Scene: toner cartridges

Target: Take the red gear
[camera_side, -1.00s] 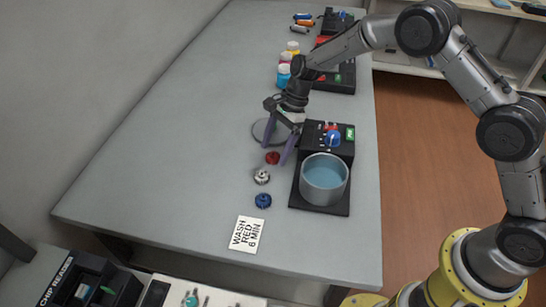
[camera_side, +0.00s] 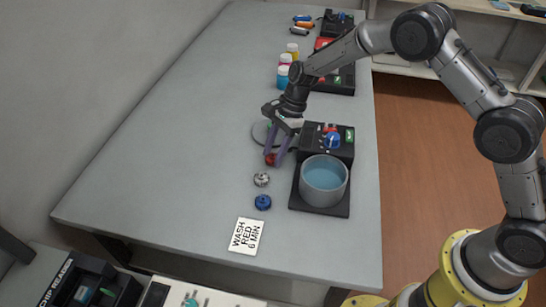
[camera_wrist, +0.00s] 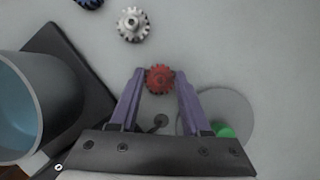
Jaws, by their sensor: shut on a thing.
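The red gear (camera_wrist: 160,79) is between the tips of my gripper (camera_wrist: 159,82) in the wrist view, with a purple finger against each side. In the side view the red gear (camera_side: 270,159) is partly hidden by the fingers of my gripper (camera_side: 274,160), which point down at the table. My gripper is shut on the red gear. The gear appears at or just above the table surface; I cannot tell whether it touches.
A white gear (camera_side: 262,180) and a blue gear (camera_side: 263,202) lie in front. A blue-filled beaker (camera_side: 324,182) stands on a black machine at right. A card (camera_side: 246,235) reads "WASH RED 6 MIN". A round disc (camera_wrist: 222,112) with a green knob lies behind. The table's left is clear.

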